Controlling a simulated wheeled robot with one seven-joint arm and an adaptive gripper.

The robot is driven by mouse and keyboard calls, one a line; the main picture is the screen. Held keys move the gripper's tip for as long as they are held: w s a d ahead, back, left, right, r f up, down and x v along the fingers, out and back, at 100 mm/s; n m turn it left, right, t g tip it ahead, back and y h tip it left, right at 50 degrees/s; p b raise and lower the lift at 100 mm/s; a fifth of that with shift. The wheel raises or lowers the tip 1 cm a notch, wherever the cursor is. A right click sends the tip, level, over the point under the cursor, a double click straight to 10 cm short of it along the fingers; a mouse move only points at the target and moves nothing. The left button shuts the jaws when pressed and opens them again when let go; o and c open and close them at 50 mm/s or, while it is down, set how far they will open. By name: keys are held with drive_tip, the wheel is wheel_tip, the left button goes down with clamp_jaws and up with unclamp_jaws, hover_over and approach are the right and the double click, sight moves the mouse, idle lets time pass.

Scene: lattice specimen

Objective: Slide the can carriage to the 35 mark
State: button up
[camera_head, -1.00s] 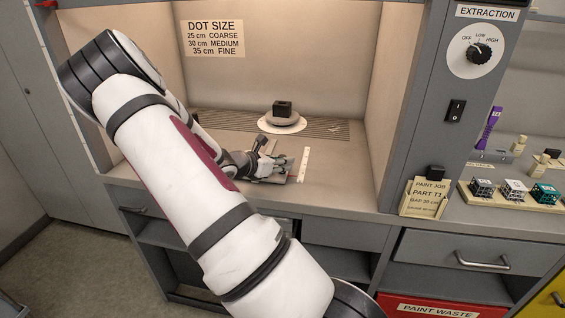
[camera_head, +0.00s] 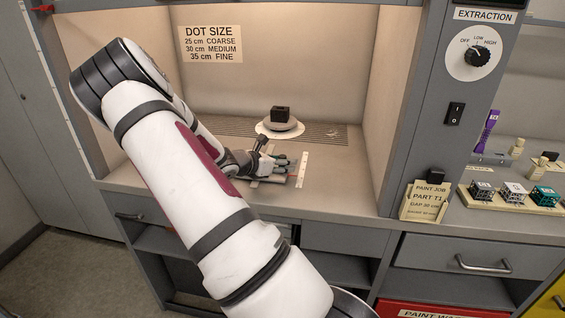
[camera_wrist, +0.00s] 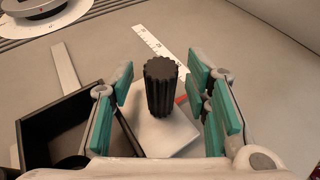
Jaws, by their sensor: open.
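The can carriage shows in the wrist view as a pale plate (camera_wrist: 182,129) with an upright black ribbed knob (camera_wrist: 160,88) and a small red pointer (camera_wrist: 181,99) on its right edge. A white scale strip (camera_wrist: 152,41) runs beyond it; its marks are too small to read. The strip also shows in the head view (camera_head: 302,170). My gripper (camera_wrist: 161,76) is open, with its teal-padded fingers on either side of the knob and gaps visible between. In the head view my gripper (camera_head: 277,164) hides most of the carriage.
A black open box (camera_wrist: 68,122) sits left of the knob, close to my left finger. A pale bar (camera_wrist: 66,68) lies beyond it. A round turntable (camera_head: 281,125) bearing a dark block (camera_head: 281,113) stands behind. Booth walls (camera_head: 393,110) bound the space.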

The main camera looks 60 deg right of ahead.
sight(270, 179)
drive_tip(key=shift+a, duration=0.1)
drive_tip(key=shift+p+v, duration=1.3)
drive_tip(key=shift+v, duration=1.55)
drive_tip(key=shift+r, duration=0.1)
drive_tip(key=shift+a, duration=0.1)
drive_tip(key=v, duration=1.2)
